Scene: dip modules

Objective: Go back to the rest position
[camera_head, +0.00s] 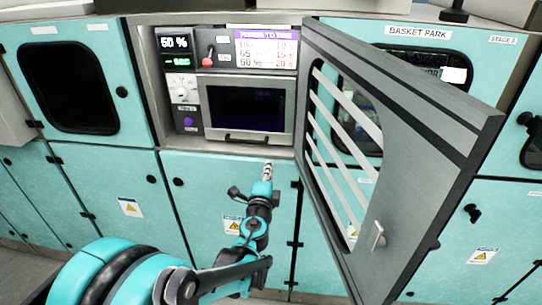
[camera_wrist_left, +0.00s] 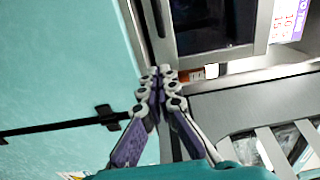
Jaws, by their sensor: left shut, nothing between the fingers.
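My left gripper (camera_head: 267,170) is in front of the teal cabinet, just below the machine bay with the dark screen. Its fingers are together and hold nothing. In the left wrist view the left gripper (camera_wrist_left: 158,72) shows closed, with its fingertips near the lower edge of the bay. My left arm reaches up from the bottom of the head view, bent at the elbow. My right gripper is not in view.
A grey slatted door (camera_head: 400,130) stands swung open to the right of my left arm, with a handle (camera_head: 377,236) on it. The machine panel (camera_head: 245,105) has a screen, a red lever and a dial. Teal cabinets (camera_head: 110,185) line the wall. Room is free left of the arm.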

